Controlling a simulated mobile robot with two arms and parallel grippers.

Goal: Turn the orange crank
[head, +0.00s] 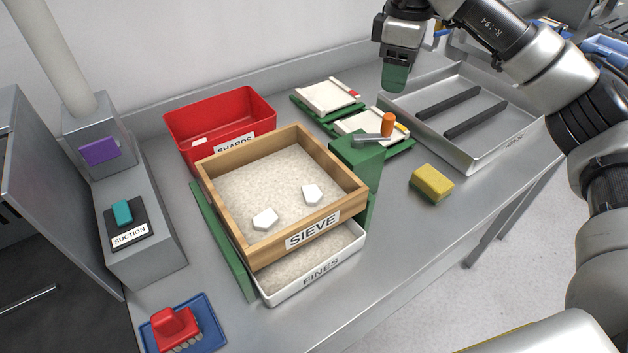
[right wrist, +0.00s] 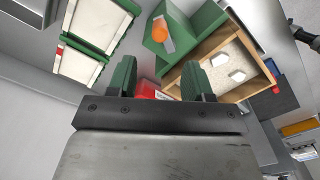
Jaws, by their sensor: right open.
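The orange crank knob (head: 387,124) stands upright on the end of a grey crank arm (head: 368,140), on top of a green housing (head: 357,158) at the right side of the wooden sieve (head: 262,243). My right gripper (head: 394,78) hangs above and behind the knob, apart from it. In the right wrist view the knob (right wrist: 160,66) shows beyond and between the two green fingers (right wrist: 160,82), which are spread with nothing between them. My left gripper is not in view.
The sieve holds sand and two white shards over a white fines tray (head: 318,273). A red shards bin (head: 222,112) stands behind. A yellow sponge (head: 431,183) lies right of the crank, near a metal tray (head: 500,150). A red brush (head: 174,326) sits front left.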

